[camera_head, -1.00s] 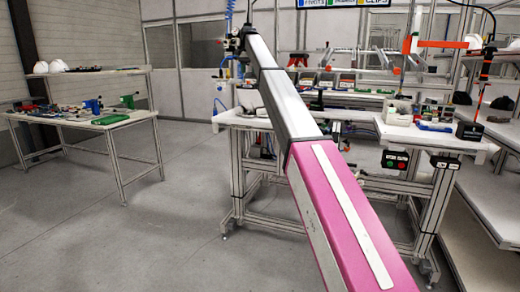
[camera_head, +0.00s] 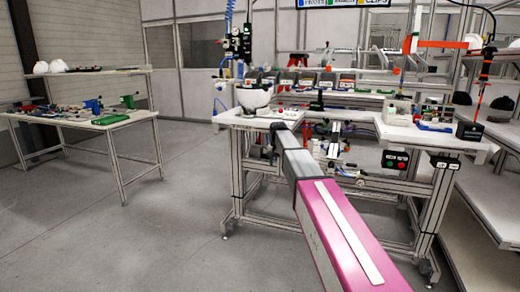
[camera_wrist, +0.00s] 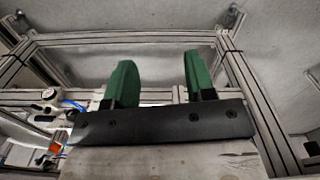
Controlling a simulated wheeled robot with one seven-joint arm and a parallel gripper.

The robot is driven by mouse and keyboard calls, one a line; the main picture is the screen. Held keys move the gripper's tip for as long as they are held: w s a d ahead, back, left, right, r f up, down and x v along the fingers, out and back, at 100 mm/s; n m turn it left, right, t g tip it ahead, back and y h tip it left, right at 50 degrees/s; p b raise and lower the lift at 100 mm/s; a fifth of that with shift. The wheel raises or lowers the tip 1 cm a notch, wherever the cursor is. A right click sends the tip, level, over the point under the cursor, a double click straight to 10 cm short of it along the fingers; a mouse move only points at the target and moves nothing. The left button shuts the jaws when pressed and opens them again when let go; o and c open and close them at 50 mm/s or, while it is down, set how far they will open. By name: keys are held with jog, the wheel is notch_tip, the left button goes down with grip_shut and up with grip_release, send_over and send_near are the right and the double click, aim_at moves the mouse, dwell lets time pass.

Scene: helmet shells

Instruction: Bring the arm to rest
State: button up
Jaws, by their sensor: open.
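My gripper (camera_wrist: 158,84) shows in the wrist view as two green fingers standing apart on a black mount. It is open, with nothing between the fingers. Behind the fingers are aluminium frame bars and grey floor. In the head view my arm, with its magenta and grey links, reaches forward and ends low at the front edge of the workbench (camera_head: 345,129). The gripper itself cannot be made out there. A white helmet shell (camera_head: 254,97) sits on the left part of the workbench, beyond the arm's end.
A side table (camera_head: 85,120) with tools stands at the left, with white helmet shells (camera_head: 58,66) on its upper shelf. A white shelf rack (camera_head: 490,205) stands at the right. A box with red and green buttons (camera_head: 395,160) hangs from the bench front. The floor at left is clear.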

jog(key=s+d+f, duration=0.3)
jog(key=s+f, duration=0.5)
jog(key=s, duration=0.4)
jog(key=s+d+f+n, duration=0.1)
jog(key=s+d+f, duration=0.3)
jog(key=s+f, duration=0.4)
jog(key=s+d+f+n, duration=0.1)
jog(key=s+d+f, duration=0.2)
jog(key=s+f, duration=0.4)
jog(key=s, duration=0.9)
jog(key=shift+s+d+f, duration=0.25)
jog(key=shift+s+f, duration=0.1)
jog(key=shift+f, duration=0.05)
